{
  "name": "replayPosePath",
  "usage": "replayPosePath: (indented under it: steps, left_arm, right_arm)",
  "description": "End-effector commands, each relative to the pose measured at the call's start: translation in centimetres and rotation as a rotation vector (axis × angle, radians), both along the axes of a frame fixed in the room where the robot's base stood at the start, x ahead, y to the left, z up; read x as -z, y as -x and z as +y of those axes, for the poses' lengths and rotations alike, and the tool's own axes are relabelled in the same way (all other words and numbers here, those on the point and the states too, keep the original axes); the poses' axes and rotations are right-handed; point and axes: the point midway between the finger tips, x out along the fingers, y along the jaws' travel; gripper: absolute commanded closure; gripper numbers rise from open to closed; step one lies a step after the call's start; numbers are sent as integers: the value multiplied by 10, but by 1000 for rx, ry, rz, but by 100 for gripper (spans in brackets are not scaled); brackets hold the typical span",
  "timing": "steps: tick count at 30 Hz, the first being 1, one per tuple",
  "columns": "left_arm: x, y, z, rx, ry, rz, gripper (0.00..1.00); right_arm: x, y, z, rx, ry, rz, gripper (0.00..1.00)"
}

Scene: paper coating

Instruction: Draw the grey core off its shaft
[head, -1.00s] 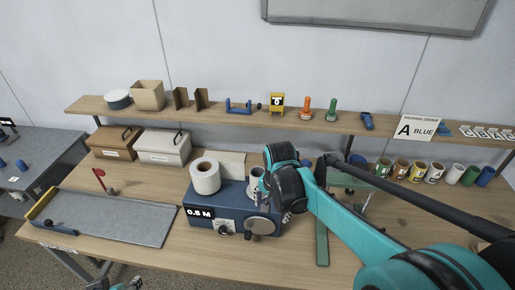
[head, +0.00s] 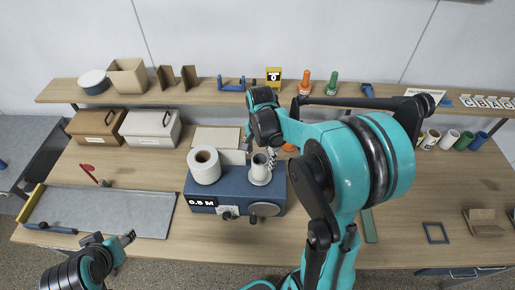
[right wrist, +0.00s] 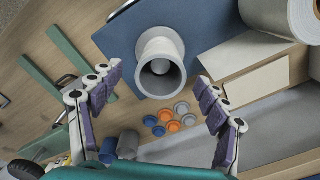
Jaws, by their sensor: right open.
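The grey core (head: 260,170) stands upright on top of the blue box marked 0.5 M (head: 236,205), to the right of a white paper roll (head: 204,166). In the right wrist view the core (right wrist: 158,84) is seen end-on, with the pale shaft (right wrist: 161,67) inside its bore. My right gripper (head: 259,147) is open over the core. In the wrist view its fingers stand apart on either side of the core, clear of it (right wrist: 160,77). My left gripper (head: 128,237) is low at the left, away from the core; its jaws are too small to read.
The paper roll (right wrist: 295,17) is close beside the core. A grey cutting mat (head: 110,212) lies at the left. Lidded boxes (head: 150,128) stand behind. A shelf (head: 215,93) runs along the wall. Several orange, blue and grey caps (right wrist: 174,126) show beyond the core in the wrist view.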

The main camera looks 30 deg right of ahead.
Motion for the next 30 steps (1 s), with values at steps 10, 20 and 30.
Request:
replayPosePath:
  steps: [10,20,30]
  left_arm:
    - [6,0,0,0,0,0,52]
    - [6,0,0,0,0,0,52]
    - [6,0,0,0,0,0,52]
  right_arm:
    - [47,-1,0,-1,0,-1,24]
    - [51,0,0,-1,0,-1,24]
    - [51,0,0,-1,0,-1,77]
